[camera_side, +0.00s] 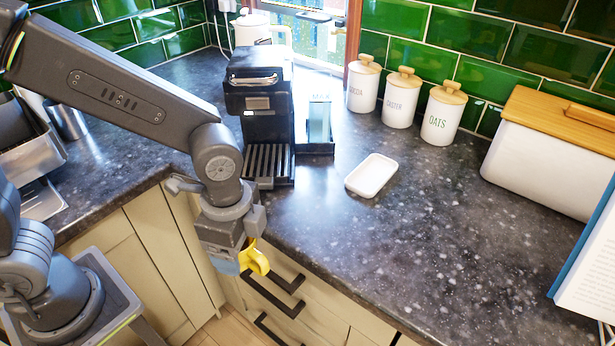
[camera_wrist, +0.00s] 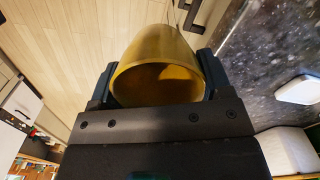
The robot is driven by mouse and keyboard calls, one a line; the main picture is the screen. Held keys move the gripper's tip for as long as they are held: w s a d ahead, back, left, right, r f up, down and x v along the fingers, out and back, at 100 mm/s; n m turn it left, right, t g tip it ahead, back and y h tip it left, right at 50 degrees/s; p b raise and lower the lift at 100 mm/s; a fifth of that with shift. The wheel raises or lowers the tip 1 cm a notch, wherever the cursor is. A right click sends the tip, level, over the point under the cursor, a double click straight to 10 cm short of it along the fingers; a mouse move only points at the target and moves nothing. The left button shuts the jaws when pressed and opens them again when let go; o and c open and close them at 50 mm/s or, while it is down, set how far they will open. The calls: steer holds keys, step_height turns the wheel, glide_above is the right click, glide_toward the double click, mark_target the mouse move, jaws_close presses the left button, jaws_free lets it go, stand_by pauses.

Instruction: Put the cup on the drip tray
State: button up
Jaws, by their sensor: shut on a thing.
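A yellow cup (camera_side: 255,258) is held in my gripper (camera_side: 240,262), in front of the counter's front edge in the side view. In the wrist view the cup (camera_wrist: 158,72) sits between the two fingers of my gripper (camera_wrist: 158,80), its open rim facing the camera. The drip tray (camera_side: 268,161) is a dark slatted plate at the foot of the black coffee machine (camera_side: 258,100). The cup is apart from it, nearer the camera. Part of the cup is hidden by the gripper in the side view.
A white dish (camera_side: 372,175) lies on the counter (camera_side: 420,220) right of the machine. Three lidded canisters (camera_side: 400,98) stand along the green tiled wall. A white bread bin (camera_side: 545,160) with a wooden lid stands at the right. The counter's front middle is clear.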

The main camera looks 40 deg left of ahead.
steer(key=shift+a+f, duration=0.2)
steer(key=w, duration=1.7)
steer(key=shift+w+f, duration=0.15)
steer(key=shift+w, duration=0.2)
steer(key=shift+s+f, duration=0.1)
steer(key=shift+f, duration=1.55)
steer(key=shift+f, duration=0.15)
steer(key=o, duration=1)
step_height(320, 180, up, 8)
